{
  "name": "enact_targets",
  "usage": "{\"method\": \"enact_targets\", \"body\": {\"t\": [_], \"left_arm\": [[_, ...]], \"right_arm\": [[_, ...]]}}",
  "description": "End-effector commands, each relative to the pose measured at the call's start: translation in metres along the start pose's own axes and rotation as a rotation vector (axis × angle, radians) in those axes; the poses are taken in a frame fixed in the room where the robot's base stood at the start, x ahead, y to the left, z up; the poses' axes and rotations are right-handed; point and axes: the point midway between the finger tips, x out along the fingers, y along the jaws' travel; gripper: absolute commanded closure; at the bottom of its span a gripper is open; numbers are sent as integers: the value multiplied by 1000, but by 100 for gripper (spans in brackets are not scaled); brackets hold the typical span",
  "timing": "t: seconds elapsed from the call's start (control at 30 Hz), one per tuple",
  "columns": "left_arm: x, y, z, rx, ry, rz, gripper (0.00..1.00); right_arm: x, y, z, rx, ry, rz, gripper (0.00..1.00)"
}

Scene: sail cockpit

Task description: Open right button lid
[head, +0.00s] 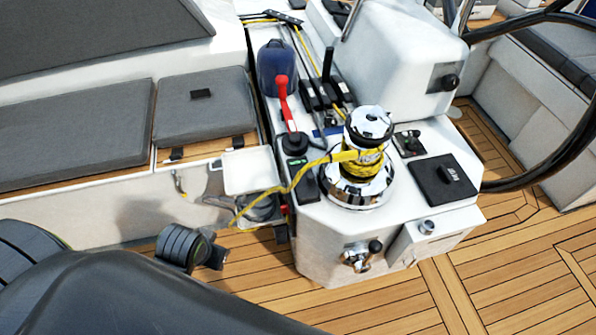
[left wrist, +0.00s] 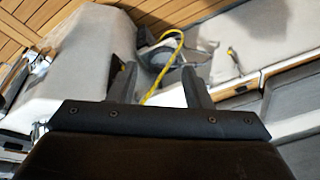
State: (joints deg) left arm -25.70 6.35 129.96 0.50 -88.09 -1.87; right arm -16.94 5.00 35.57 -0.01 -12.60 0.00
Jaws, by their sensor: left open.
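Small dark button fittings sit on both sides of the chrome winch (head: 356,190) on the white console. One is the narrow black unit (head: 304,180) with a green patch to its left; the other is the small dark plate (head: 408,143) to its right. I cannot tell which is the right button lid, or whether a lid is raised. In the left wrist view my left gripper (left wrist: 157,78) has its fingers apart with nothing held between them. A yellow rope (left wrist: 165,65) and a dark pocket in the white wall show beyond them. My right gripper is not in view.
The yellow rope (head: 285,190) runs from the winch to the side pocket. A red-handled lever (head: 284,105) and the steering wheel (head: 540,165) rise around the console. Cushioned seats (head: 75,128) lie left. The teak floor (head: 500,290) is clear at the lower right.

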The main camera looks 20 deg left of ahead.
Motion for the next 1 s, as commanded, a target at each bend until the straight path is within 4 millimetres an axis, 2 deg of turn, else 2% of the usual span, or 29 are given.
{"method": "enact_targets", "body": {"t": [0.03,0.27,0.37,0.6,0.8,0.9,1.0], "left_arm": [[-1,4,-14,15,3,10,55],[12,19,-63,86,-32,49,55],[21,28,-93,127,-50,70,55],[32,61,-188,270,-113,133,55],[13,91,-270,408,-167,176,55],[-3,105,-304,472,-191,190,55],[-20,115,-329,523,-213,199,55]], "right_arm": [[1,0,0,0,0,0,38],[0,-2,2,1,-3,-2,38],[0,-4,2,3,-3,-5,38],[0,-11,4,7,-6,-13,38],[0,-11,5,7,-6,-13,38],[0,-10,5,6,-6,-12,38],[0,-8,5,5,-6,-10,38]]}}
